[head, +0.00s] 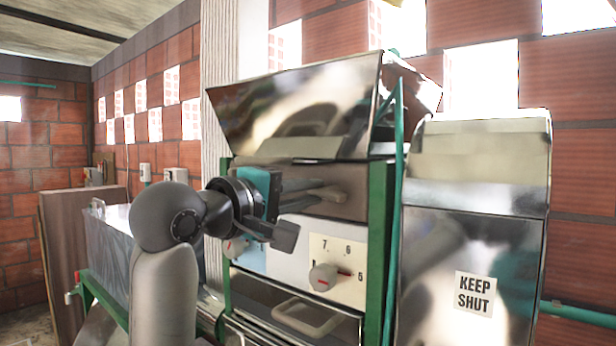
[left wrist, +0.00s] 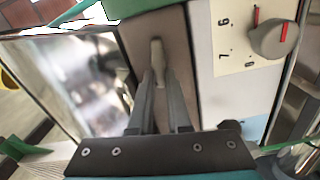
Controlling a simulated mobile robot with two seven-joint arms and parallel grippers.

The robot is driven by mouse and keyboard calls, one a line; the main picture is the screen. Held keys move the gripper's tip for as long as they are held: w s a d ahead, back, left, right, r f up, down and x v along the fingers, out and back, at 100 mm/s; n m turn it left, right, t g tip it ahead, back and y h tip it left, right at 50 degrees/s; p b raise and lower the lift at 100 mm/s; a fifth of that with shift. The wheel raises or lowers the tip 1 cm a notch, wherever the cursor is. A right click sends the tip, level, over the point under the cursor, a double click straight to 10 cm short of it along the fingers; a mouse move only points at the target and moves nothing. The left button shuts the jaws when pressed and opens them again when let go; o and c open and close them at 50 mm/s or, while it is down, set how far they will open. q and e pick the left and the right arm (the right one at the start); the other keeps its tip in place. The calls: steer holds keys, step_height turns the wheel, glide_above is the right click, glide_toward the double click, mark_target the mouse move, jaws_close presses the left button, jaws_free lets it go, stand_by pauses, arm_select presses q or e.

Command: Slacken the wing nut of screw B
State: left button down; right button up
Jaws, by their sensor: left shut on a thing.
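In the head view my left gripper (head: 338,191) reaches from the left against the same panel (head: 353,180), below the steel hopper. There the wing nut is hidden or too small to make out. No letter marking it as screw B is readable. My right gripper is in neither view.
A dial with a red mark (head: 323,277) sits on a numbered plate just below the gripper. A second plate with a knob (head: 237,248) is partly behind my arm. The hopper (head: 290,112) overhangs above. A green post (head: 378,245) and a steel "KEEP SHUT" cover (head: 430,270) stand right.

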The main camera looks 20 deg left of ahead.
arm_select(q)
steer(key=shift+d+f+n+p, duration=0.1)
steer(key=shift+f+n+p, duration=0.2)
steer(key=shift+n+p, duration=0.45)
steer(key=c, duration=0.9)
jaws_free()
steer(key=shift+r, duration=0.1)
steer(key=shift+o, duration=0.2)
steer(key=b+v, duration=0.5)
steer(key=v, duration=1)
steer(key=shift+b, duration=0.4)
steer(key=shift+s, duration=0.1)
